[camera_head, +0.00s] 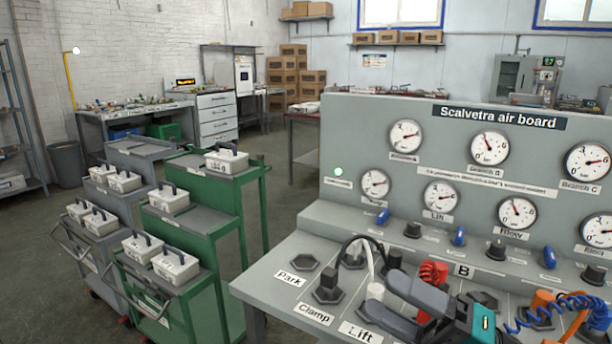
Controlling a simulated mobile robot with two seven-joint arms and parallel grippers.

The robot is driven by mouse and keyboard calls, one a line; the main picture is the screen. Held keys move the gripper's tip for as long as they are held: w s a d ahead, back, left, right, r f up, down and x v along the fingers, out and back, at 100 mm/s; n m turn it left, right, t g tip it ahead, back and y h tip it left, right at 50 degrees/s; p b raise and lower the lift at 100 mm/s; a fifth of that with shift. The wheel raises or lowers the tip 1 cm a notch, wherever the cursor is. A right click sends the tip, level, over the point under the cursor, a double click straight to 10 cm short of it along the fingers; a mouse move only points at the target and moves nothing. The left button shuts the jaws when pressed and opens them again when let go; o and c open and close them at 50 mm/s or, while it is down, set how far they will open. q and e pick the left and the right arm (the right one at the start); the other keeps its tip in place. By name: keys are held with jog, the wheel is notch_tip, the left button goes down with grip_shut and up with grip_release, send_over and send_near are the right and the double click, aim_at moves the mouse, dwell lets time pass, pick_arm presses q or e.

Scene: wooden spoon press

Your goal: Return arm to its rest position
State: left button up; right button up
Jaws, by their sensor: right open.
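My right gripper (380,293) reaches in from the lower right over the front shelf of the grey air board (365,140). Its two dark grey fingers are apart. A white plug (375,291) with a white hose shows at the fingertips; I cannot tell whether they touch it. A black plug (328,288) stands in the socket labelled Clamp. The socket labelled Park (304,263) is empty. The Lift socket is partly hidden by the fingers. My left gripper is not in view.
Gauges (440,196) line the board. Floor between carts and board is clear.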

jog(key=d+f+m+t+h+p, duration=0.1)
jog(key=d+f+m+t+h, duration=0.25)
jog(key=f+m+h, duration=0.55)
jog(key=d+f+m+t+h+p, duration=0.2)
jog(key=f+m+t+h, duration=0.25)
jog(key=m, duration=0.85)
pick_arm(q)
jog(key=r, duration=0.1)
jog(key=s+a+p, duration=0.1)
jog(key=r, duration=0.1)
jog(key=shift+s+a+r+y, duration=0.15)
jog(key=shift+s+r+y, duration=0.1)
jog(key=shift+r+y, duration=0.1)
pick_arm(e)
jog(key=s+f+m+g+h, duration=0.4)
jog(key=s+f+m+g, duration=0.2)
jog(key=f, duration=0.8)
jog(key=s+m, duration=0.2)
jog(key=s, duration=0.2)
jog(key=shift+s+d+f+m, duration=0.2)
jog(key=shift+d+m, duration=0.2)
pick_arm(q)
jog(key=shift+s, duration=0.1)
pick_arm(e)
jog(key=shift+h, duration=0.25)
jog(key=shift+c, duration=0.2)
